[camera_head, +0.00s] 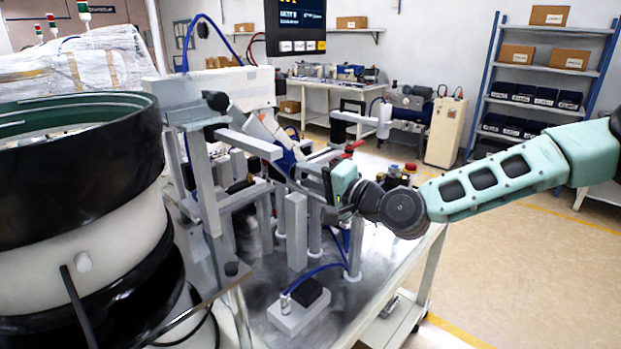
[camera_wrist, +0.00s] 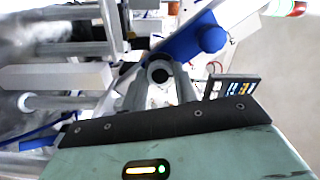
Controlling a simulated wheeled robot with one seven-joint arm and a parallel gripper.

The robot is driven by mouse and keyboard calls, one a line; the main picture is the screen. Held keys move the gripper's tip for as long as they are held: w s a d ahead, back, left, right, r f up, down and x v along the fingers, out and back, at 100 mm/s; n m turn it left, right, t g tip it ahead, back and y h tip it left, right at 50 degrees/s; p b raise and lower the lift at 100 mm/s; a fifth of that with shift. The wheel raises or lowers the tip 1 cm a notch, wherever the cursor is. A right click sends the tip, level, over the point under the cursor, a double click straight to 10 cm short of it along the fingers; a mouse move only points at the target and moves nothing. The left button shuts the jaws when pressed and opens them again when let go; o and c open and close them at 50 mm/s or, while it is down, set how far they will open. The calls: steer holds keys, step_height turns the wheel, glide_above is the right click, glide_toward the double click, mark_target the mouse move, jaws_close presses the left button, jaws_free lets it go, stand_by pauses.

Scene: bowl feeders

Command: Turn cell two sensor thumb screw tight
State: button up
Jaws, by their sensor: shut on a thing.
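In the wrist view my gripper (camera_wrist: 160,82) has its two grey fingers closed around a dark round knob with a black centre, which appears to be the sensor thumb screw (camera_wrist: 158,71). The knob sits beside a slanted white and blue bracket (camera_wrist: 185,43) that carries a round blue knob (camera_wrist: 211,38). In the head view my gripper (camera_head: 313,176) reaches left into the fixture in the middle of the bench. The screw cannot be made out there, among the grey posts and the slanted blue-and-white part. How tight it is cannot be seen.
A large black and white bowl feeder (camera_head: 80,190) fills the left. Grey posts (camera_head: 296,232) and blue hoses crowd around my gripper. A sensor block (camera_head: 300,312) lies on the bench front. A display panel (camera_head: 296,20) hangs above. The floor at right is open.

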steer(key=o, duration=1)
steer(key=shift+c, duration=0.2)
steer(key=b+v, duration=0.3)
steer(key=v, duration=1.4)
steer(key=shift+d, duration=0.2)
steer(key=shift+s+f, duration=0.1)
steer(key=shift+s, duration=0.05)
